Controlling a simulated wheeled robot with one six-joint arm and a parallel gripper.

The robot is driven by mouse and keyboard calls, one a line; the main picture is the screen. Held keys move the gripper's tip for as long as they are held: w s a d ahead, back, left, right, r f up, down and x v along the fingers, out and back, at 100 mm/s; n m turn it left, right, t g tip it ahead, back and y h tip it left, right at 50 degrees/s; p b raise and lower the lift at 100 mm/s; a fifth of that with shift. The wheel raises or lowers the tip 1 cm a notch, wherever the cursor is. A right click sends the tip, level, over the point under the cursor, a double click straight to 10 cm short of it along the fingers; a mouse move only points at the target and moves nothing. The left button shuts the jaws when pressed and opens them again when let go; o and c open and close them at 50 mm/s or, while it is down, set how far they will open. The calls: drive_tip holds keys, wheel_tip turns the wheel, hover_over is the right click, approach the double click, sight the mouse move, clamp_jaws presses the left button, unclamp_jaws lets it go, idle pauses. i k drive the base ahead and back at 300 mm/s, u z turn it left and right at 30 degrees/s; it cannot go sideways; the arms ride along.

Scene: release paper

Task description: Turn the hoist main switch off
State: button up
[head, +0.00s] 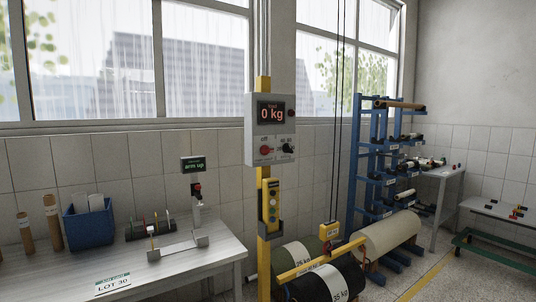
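The hoist control box (257,143) is grey and hangs on a yellow post, in the middle of the head view. Its display (270,112) reads "0 kg" in red. Below the display are a red round control (266,150) and a black knob (288,148); their labels are too small to read, so I cannot tell which is the main switch or how it is set. A small dark red part (291,113) sits at the box's right edge. A yellow pendant with several buttons (270,208) sits in a grey holder below the box. My gripper is not in view.
A white table (205,262) stands left of the post with a blue bin (88,222) and a small stand with an "arm up" display (193,164). Large rolls (390,238) and a yellow bar (318,262) lie right of the post. A blue rack (354,160) stands behind.

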sight(265, 150)
drive_tip(key=u, duration=0.95)
drive_tip(key=i, duration=1.2)
drive_tip(key=z, duration=0.1)
